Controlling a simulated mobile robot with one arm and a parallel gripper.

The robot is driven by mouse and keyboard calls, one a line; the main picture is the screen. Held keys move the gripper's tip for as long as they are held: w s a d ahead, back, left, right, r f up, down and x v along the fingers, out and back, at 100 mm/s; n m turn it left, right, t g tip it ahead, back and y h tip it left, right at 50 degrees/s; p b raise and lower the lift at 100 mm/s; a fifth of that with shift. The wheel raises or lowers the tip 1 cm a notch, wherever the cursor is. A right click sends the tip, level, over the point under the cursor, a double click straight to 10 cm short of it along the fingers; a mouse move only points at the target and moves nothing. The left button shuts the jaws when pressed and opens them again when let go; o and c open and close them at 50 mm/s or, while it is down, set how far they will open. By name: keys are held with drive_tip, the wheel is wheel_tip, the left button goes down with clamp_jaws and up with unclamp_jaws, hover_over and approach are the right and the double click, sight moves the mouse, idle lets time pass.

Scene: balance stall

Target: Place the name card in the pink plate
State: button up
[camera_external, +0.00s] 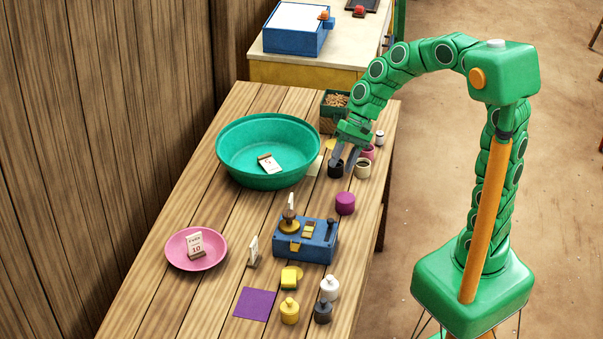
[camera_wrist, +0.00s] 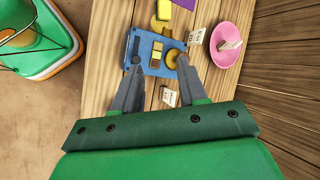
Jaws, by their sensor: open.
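The pink plate (camera_external: 180,262) sits at the table's left front, and it also shows at the upper right of the wrist view (camera_wrist: 222,58). One small white card (camera_external: 196,243) marked 10 stands in it on a brown foot. A second card (camera_external: 253,250) stands on the table between the plate and the blue scale. A third card (camera_external: 291,203) stands just behind the scale, partly hidden. A fourth card (camera_external: 269,163) lies in the green basin. Which is the name card I cannot tell. My gripper (camera_external: 344,169) is open and empty, right of the basin, pointing down; its fingers also show in the wrist view (camera_wrist: 158,68).
The green basin (camera_external: 235,165) fills the table's back left. The blue scale (camera_external: 318,241) stands mid-table. Small cups (camera_external: 362,169) cluster under my gripper. Yellow, white and grey weights (camera_external: 289,311) and a purple mat (camera_external: 256,304) lie at the front. A wooden wall borders the left.

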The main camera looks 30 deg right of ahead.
drive_tip(key=s+d+n+h, duration=0.1)
drive_tip(key=s+d+h, duration=0.1)
drive_tip(key=s+d, duration=0.4)
drive_tip(key=s+d+f+n+h, duration=0.1)
drive_tip(key=s+d, duration=0.5)
drive_tip(key=d, duration=0.6)
drive_tip(key=s+d+f+n+h, duration=0.1)
drive_tip(key=s+d+h, duration=0.2)
drive_tip(key=s+d, duration=0.3)
drive_tip(key=d, duration=0.3)
drive_tip(key=shift+s+d+h, duration=0.15)
drive_tip(key=shift+d+h, duration=0.15)
drive_tip(key=shift+d, duration=0.1)
